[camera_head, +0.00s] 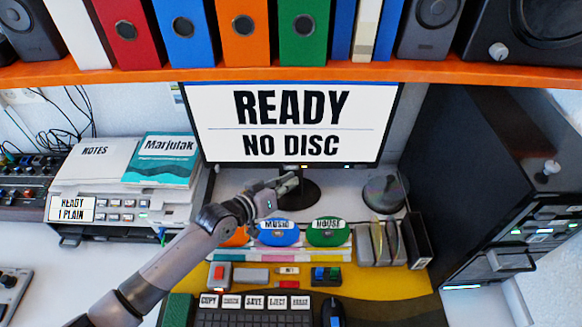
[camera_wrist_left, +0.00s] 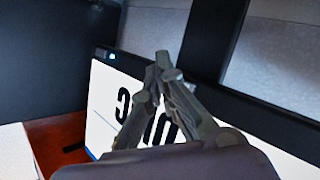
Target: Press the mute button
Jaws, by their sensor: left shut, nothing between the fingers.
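No button that I can read as "mute" shows in either view. The monitor (camera_head: 291,123) reads "READY" and "NO DISC"; part of it shows tilted in the left wrist view (camera_wrist_left: 137,113), with a small lit spot (camera_wrist_left: 112,56) on its dark frame. My right gripper is in neither view.
An orange shelf (camera_head: 300,71) with binders spans the top. A black cabinet (camera_head: 465,165) stands right.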

